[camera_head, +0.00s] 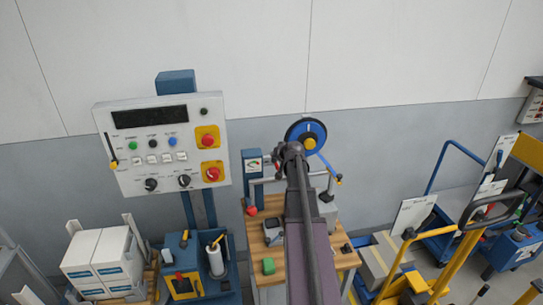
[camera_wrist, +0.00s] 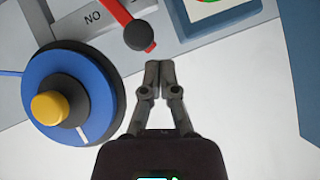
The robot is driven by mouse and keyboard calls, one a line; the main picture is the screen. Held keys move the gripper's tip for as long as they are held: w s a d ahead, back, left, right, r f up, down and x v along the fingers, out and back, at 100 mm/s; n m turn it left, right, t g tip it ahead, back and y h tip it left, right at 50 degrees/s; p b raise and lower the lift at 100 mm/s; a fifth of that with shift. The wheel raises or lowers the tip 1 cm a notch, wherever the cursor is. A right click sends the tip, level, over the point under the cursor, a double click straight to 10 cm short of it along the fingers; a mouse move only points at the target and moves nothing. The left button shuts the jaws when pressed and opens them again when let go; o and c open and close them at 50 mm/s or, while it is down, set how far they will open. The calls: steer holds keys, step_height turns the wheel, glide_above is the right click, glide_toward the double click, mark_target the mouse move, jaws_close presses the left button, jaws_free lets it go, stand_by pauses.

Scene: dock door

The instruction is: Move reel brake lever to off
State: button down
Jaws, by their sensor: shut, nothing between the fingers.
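A red lever (camera_wrist: 125,15) with a black ball knob (camera_wrist: 138,35) shows at the top of the wrist view, on a grey plate (camera_wrist: 65,20). Lettering beside it reads as "NO" in the picture, possibly "ON" upside down. My gripper (camera_wrist: 158,68) is shut and empty, its tips a little below and right of the knob, apparently apart from it. A blue reel (camera_wrist: 60,88) with black rim and yellow hub lies left of the fingers. In the head view the reel (camera_head: 293,132) stands behind my arm, which hides my fingertips; I cannot make out the lever clearly there.
A blue-framed gauge (camera_wrist: 214,5) is right of the lever. A control panel (camera_head: 160,145) stands left. Carts (camera_head: 455,220) stand right. Pale wall shows below the fingers in the wrist view.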

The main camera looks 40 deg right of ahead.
steer(key=d+r+p+v, duration=0.1)
steer(key=d+p+v, duration=0.1)
steer(key=p+v, duration=0.6)
steer(key=r+v, duration=0.1)
steer(key=v, duration=0.3)
stand_by(0.3)
steer(key=shift+w+d+r, duration=0.1)
stand_by(0.4)
steer(key=a+f+n+g+y+b, duration=0.2)
steer(key=a+f+b, duration=0.35)
steer(key=a, duration=0.75)
steer(key=a+f+n+g+y+b, duration=0.25)
steer(key=a+f, duration=0.55)
steer(key=a, duration=0.4)
steer(key=s+a+f+n+g+h+b, duration=0.1)
steer(key=s+a+f+g+b, duration=0.2)
steer(key=s+a+f, duration=0.3)
steer(key=s+a+f+n+g+h+b, duration=0.1)
steer(key=s+a+f+g+b, duration=0.2)
steer(key=a, duration=1.1)
steer(key=s+f+b, duration=0.2)
steer(key=s+f, duration=0.1)
steer(key=shift+n+g+b, duration=0.35)
